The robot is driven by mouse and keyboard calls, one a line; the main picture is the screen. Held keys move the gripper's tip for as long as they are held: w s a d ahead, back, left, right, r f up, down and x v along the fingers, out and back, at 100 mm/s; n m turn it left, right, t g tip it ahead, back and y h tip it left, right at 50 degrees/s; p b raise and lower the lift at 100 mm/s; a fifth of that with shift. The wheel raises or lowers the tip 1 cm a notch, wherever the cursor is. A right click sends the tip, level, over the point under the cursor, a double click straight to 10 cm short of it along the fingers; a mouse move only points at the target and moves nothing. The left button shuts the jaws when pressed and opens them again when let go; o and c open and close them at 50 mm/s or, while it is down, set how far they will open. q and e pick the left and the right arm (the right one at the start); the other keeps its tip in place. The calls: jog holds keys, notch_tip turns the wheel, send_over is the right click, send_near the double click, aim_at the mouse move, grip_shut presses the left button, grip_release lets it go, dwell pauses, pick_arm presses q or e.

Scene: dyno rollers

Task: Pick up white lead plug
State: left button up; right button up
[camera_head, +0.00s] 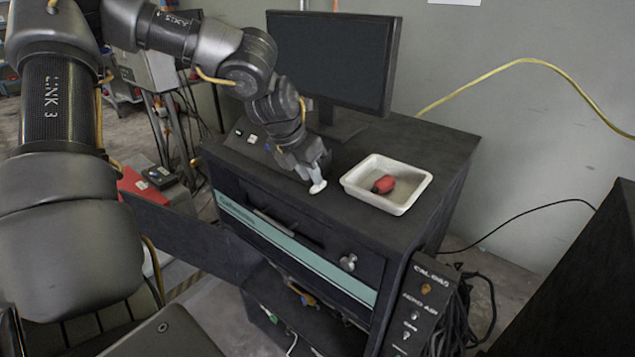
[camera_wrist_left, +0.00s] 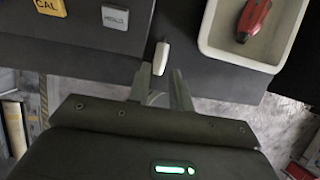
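The white lead plug (camera_head: 318,187) is a small white piece by the front edge of the black cabinet top (camera_head: 420,140). In the left wrist view the plug (camera_wrist_left: 161,58) lies lengthwise between and just beyond my left gripper's fingertips. My left gripper (camera_head: 311,170) points down at the plug from above. In the wrist view the two fingers of this gripper (camera_wrist_left: 160,79) stand apart, with a gap to the right of the plug. I cannot tell whether the left finger touches it. My right gripper is out of view.
A white tray (camera_head: 358,185) with a red object (camera_head: 383,185) stands right of the plug; both show in the wrist view. A black monitor (camera_head: 335,60) stands behind my left gripper. A yellow CAL block (camera_wrist_left: 50,7) and a grey block (camera_wrist_left: 115,18) lie left of the plug.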

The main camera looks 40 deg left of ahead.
aim_at(314, 187)
pick_arm(q)
jog(key=shift+p+x, duration=0.3)
jog(key=shift+x, duration=0.85)
jog(key=shift+w+f, duration=0.25)
jog(key=shift+f, duration=0.1)
jog(key=shift+s, duration=0.1)
grip_shut()
jog(key=shift+r, duration=0.15)
